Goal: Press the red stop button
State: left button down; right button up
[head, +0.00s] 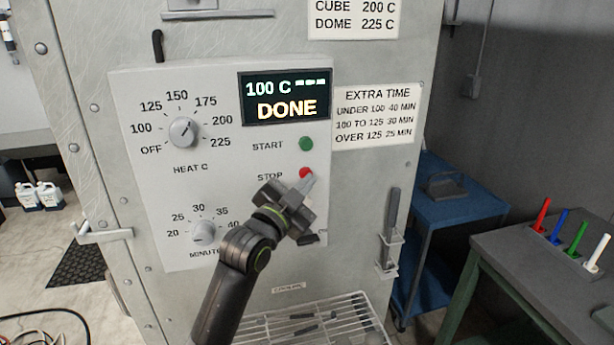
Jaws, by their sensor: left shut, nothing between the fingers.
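The red stop button (305,173) sits on the oven's pale control panel (150,230), right of the word STOP and below the green start button (306,143). My left gripper (306,182) is shut and empty, with its fingertips at the lower edge of the red button. The fingers cover part of the button. I cannot tell whether they touch it. The display (286,97) reads 100 C and DONE. My right gripper is not in view.
The heat knob (184,132) and minutes knob (203,231) are left of my arm. A wire rack (345,312) is below. A blue cart (455,209) and a table with coloured markers (500,243) stand at right.

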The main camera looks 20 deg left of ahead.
pick_arm(q)
jog(key=shift+w+a, duration=0.15)
dwell(0.6)
jog(key=shift+s+d, duration=0.5)
jog(key=shift+s, duration=0.2)
jog(key=s+d, duration=0.1)
jog(key=s, duration=0.1)
jog(key=s+d, duration=0.1)
jog(key=s, duration=0.1)
jog(key=shift+d, duration=0.4)
jog(key=shift+f, duration=0.1)
dwell(0.4)
